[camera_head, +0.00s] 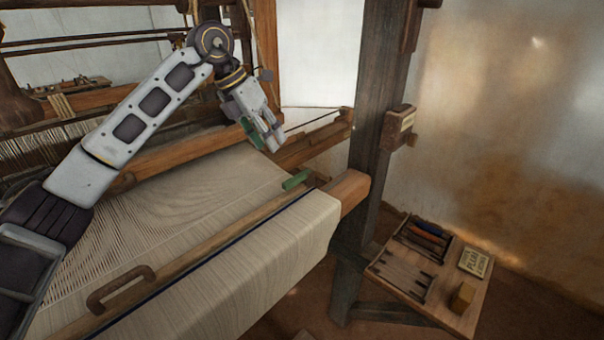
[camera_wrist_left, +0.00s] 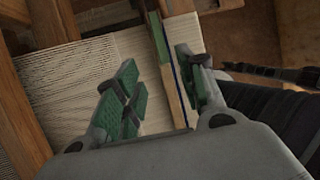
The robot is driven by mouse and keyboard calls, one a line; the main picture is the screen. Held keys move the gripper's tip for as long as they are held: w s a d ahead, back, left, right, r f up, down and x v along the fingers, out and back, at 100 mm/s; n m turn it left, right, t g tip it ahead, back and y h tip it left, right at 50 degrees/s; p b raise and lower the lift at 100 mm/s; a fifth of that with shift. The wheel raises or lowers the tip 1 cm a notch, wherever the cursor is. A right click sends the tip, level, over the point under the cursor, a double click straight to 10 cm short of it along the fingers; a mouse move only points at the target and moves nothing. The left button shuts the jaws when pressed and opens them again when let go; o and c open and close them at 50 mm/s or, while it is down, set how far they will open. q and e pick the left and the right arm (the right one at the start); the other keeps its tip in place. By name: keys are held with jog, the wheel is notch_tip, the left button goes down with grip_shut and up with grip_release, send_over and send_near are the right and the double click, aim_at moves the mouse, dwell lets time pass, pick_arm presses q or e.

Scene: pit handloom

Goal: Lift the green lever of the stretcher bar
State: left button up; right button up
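The stretcher bar (camera_head: 200,243) is a long wooden bar lying across the woven cloth, with a brown handle at its near left end. Its green lever (camera_head: 295,180) sits at the far right end, lying low along the bar. The lever appears in the left wrist view as a narrow green strip (camera_wrist_left: 157,38) beyond the fingertips. My left gripper (camera_head: 268,142) is above the cloth, up and left of the lever and apart from it. Its green-padded fingers are spread, with nothing between them (camera_wrist_left: 160,78). My right gripper is not in view.
The cloth (camera_head: 285,235) wraps over the front beam. A thick dark post (camera_head: 375,130) stands just right of the lever, with a wooden beam end (camera_head: 350,190) beside it. A low tool board (camera_head: 455,315) holds tools and a yellow block at lower right.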

aim_at(297, 179)
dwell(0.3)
